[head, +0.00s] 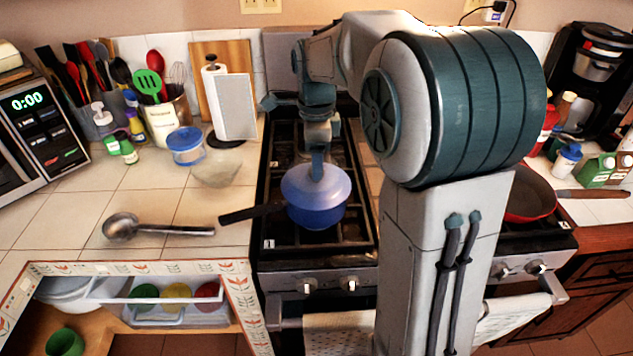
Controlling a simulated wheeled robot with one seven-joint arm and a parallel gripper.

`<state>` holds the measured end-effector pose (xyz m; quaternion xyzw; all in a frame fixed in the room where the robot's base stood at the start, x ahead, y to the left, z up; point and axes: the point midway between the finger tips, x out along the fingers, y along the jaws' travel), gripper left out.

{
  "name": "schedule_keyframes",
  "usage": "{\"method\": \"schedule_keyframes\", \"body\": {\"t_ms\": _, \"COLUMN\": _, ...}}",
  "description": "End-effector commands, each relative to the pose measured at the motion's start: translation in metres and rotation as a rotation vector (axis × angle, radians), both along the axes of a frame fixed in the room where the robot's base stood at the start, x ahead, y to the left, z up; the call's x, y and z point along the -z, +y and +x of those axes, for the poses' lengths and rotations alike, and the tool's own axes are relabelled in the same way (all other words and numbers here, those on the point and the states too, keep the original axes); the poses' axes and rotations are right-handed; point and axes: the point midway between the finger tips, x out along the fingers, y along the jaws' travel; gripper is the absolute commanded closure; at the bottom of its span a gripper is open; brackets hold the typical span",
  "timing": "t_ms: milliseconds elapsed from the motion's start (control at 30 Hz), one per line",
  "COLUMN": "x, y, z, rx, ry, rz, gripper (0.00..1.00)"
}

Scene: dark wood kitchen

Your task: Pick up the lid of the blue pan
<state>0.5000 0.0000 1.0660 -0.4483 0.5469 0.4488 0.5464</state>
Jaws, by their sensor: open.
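The blue pan (318,215) stands on the front left of the stove, its dark handle (251,212) pointing left over the counter edge. Its paler blue lid (300,184) sits on top of the pan. My gripper (317,172) points down at the top of the lid, at its middle in this view. The fingers are seen edge-on and look open. The lid's knob is hidden behind the gripper, and I cannot tell whether the fingers touch it.
A metal ladle (160,229) and a clear bowl (217,173) lie on the left counter. A blue-lidded container (186,146) and utensil holders stand behind. A red pan (530,194) is at the right of the stove. An open drawer (180,300) is at the lower left.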

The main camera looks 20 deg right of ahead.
Motion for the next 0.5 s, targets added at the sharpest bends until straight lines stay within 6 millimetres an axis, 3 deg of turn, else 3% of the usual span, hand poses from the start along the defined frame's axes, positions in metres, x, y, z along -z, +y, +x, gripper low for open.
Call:
{"method": "schedule_keyframes", "body": {"t_ms": 167, "x": 0.021, "y": 0.001, "z": 0.0, "rx": 0.0, "ry": 0.001, "rz": 0.0, "gripper": 0.42}}
{"method": "schedule_keyframes", "body": {"t_ms": 433, "x": 0.024, "y": 0.001, "z": 0.0, "rx": 0.0, "ry": -0.001, "rz": 0.0, "gripper": 0.42}}
{"method": "schedule_keyframes", "body": {"t_ms": 500, "x": 0.024, "y": 0.001, "z": 0.0, "rx": 0.0, "ry": -0.001, "rz": 0.0, "gripper": 0.61}}
